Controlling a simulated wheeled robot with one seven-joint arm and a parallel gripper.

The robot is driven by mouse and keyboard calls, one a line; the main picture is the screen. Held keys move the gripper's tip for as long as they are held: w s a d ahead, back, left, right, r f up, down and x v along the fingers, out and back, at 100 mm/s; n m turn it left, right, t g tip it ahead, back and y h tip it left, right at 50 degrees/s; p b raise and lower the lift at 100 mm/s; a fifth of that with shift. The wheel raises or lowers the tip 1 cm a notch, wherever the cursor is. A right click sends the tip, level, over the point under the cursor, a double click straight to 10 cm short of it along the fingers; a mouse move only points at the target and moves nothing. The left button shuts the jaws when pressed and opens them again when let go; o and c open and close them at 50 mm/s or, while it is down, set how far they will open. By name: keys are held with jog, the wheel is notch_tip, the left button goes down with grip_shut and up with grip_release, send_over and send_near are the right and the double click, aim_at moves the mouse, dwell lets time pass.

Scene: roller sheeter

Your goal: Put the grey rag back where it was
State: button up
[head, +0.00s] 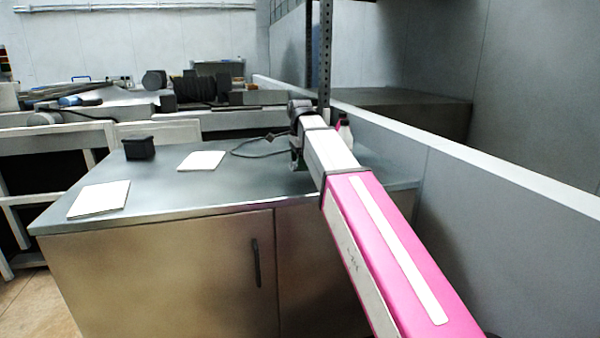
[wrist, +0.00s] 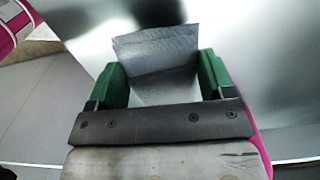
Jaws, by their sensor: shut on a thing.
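The grey rag (wrist: 155,48) shows in the wrist view as a flat, creased grey cloth between the green fingers of my gripper (wrist: 161,75). My gripper is shut on it, with a finger at each side. The rag's upper part sticks out beyond the fingertips. The metal worktop shows beyond it, and I cannot tell whether the rag touches it. In the head view my gripper (head: 297,157) is low over the right back part of the metal cabinet top (head: 235,186), mostly behind my arm. The rag is hidden there.
Two white square pads (head: 99,199) (head: 201,160) and a black box (head: 139,148) lie on the left part of the top. A dark cable (head: 262,153) lies near my gripper. A bottle (head: 345,132) stands behind my arm, by the low grey wall (head: 440,165). The front middle is clear.

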aim_at(300, 178)
jog(key=shift+f, duration=2.05)
jog(key=shift+f, duration=0.1)
jog(key=o, duration=0.9)
jog(key=shift+o, duration=0.2)
notch_tip(300, 178, up, 12)
jog(key=shift+r, duration=0.15)
